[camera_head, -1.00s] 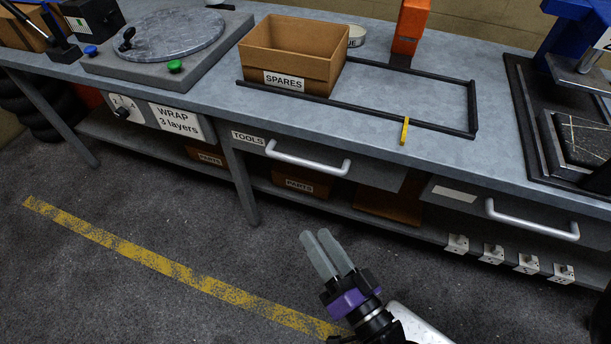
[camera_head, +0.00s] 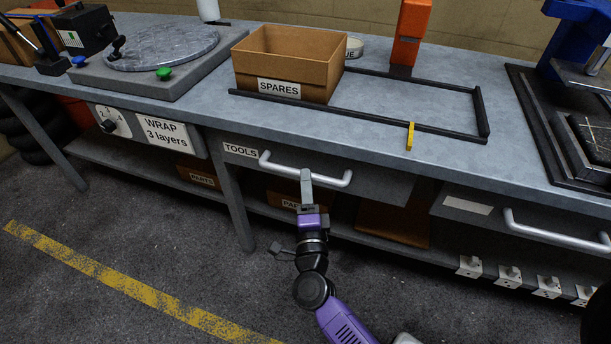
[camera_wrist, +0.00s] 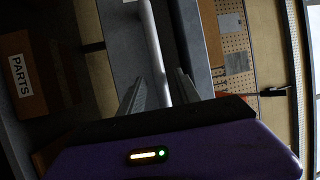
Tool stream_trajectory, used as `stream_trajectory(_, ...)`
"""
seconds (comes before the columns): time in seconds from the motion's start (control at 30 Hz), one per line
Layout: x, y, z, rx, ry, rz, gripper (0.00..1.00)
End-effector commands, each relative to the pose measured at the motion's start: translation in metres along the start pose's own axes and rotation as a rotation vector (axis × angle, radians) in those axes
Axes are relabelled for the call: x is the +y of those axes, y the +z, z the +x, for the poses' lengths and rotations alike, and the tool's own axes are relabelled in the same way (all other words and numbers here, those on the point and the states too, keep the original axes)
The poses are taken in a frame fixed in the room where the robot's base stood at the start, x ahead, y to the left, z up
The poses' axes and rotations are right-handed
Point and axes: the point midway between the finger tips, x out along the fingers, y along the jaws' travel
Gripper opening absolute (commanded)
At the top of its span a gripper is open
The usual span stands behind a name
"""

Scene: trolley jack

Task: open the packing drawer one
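Two drawers hang under the bench. One, labelled TOOLS (camera_head: 380,188), has a silver bar handle (camera_head: 278,167); the other has a blank label (camera_head: 467,204) and a similar handle (camera_head: 560,233). Both look closed. No label reading "packing drawer one" shows. My gripper (camera_head: 307,176) is at the TOOLS drawer's handle, near its middle. In the wrist view, my gripper (camera_wrist: 159,88) is open, with one finger on each side of the handle (camera_wrist: 152,45). Whether either finger touches the bar cannot be told.
A SPARES box (camera_head: 287,60), a black rail frame (camera_head: 365,118) and a yellow marker (camera_head: 410,136) are on the bench (camera_head: 210,112). PARTS boxes (camera_head: 197,173) sit on the lower shelf. Several sockets (camera_head: 508,276) line the lower right. The floor in front is clear.

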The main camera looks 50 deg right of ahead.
Motion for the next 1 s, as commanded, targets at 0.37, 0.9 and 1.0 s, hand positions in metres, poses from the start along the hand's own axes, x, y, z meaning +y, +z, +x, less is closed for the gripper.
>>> stream_trajectory(0.37, 0.0, 0.001, 0.031, -0.002, 0.001, -0.002, 0.4)
stream_trajectory(0.9, 0.0, 0.001, 0.03, -0.002, 0.001, -0.002, 0.0)
stream_trajectory(1.0, 0.001, 0.001, 0.03, -0.002, 0.001, -0.002, 0.0)
